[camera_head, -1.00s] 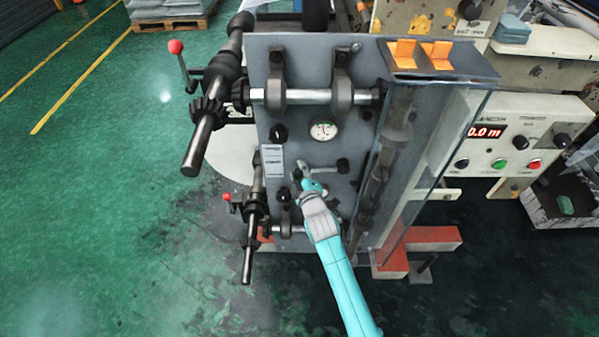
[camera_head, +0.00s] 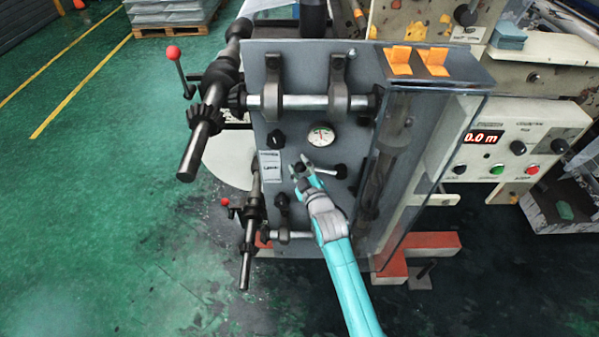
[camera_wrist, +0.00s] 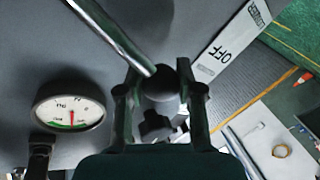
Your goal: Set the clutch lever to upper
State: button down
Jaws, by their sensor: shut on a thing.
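The clutch lever is on the grey machine panel, below the gauge. Its pivot end (camera_head: 340,171) is on the right, and its steel rod shows in the wrist view (camera_wrist: 112,35). The rod runs left to a dark knob (camera_wrist: 162,82), which lies a little higher than the pivot. My gripper (camera_head: 306,172) reaches up from below right. In the wrist view my gripper (camera_wrist: 160,92) has one finger on each side of the dark knob and is shut on it. The fingers hide part of the lever in the head view.
A round gauge (camera_head: 321,134) sits just above the lever. A black star knob (camera_head: 275,140) and a white label (camera_head: 270,165) are to the left. A steel shaft (camera_head: 315,102) crosses above. A clear guard (camera_head: 430,165) stands right of the panel.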

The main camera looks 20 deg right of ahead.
jog(key=shift+s+d+r+m+t, duration=0.15)
jog(key=shift+d+r+m, duration=0.1)
jog(key=shift+r+m, duration=0.2)
jog(key=shift+d+r+m+t, duration=0.2)
jog(key=shift+r+m, duration=0.15)
jog(key=shift+r, duration=0.2)
jog(key=c, duration=0.7)
grip_release()
jog(key=shift+s, duration=0.6)
jog(key=s, duration=1)
jog(key=shift+s+d+r, duration=0.2)
jog(key=shift+s+r, duration=0.1)
jog(key=shift+s, duration=0.1)
